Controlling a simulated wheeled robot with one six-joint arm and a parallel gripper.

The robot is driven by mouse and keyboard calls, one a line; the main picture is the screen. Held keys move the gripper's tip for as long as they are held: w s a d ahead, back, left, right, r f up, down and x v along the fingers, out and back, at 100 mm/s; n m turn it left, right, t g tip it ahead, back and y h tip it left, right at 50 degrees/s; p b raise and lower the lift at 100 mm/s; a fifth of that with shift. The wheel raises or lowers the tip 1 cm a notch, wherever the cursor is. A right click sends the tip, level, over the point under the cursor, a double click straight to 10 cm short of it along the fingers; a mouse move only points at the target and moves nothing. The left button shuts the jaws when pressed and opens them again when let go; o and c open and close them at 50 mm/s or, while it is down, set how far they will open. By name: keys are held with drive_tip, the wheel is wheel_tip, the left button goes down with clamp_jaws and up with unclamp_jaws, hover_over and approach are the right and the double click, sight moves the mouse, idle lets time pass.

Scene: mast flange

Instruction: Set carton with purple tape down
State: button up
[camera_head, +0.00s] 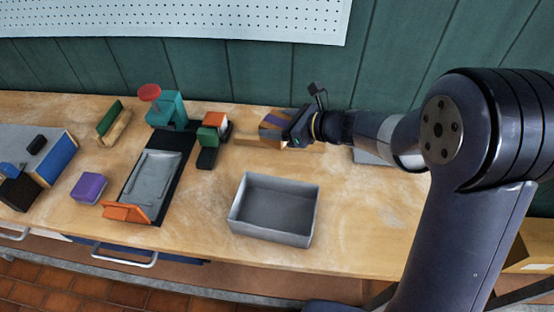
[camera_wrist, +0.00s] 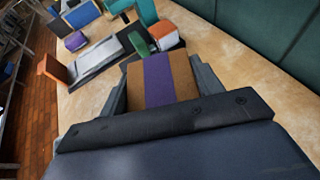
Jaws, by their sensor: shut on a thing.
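The carton with purple tape (camera_wrist: 158,80) is brown with a purple band across its middle. In the wrist view my gripper (camera_wrist: 160,88) is shut on it, with one finger on each side. In the head view the carton (camera_head: 272,128) is at the end of my arm, over the back part of the wooden bench, and my gripper (camera_head: 285,130) comes in from its right. I cannot tell whether the carton's underside touches the bench or a board beneath it.
An empty grey bin (camera_head: 272,233) stands at the front. Left of the carton are a green and orange block holder (camera_head: 210,140), a teal machine with a red disc (camera_head: 166,107), a grey tray with an orange end (camera_head: 153,177) and a purple block (camera_head: 89,187). Bench right of the bin is clear.

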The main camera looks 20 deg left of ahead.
wheel_tip(320, 180, down, 10)
drive_tip(key=shift+r, duration=0.2)
idle(0.3)
drive_tip(key=shift+f, duration=0.2)
drive_tip(key=o, duration=1.1)
drive_tip(key=shift+r, duration=0.3)
drive_tip(key=b+v, duration=0.1)
drive_tip(key=v, duration=1.1)
drive_tip(key=shift+f, duration=0.15)
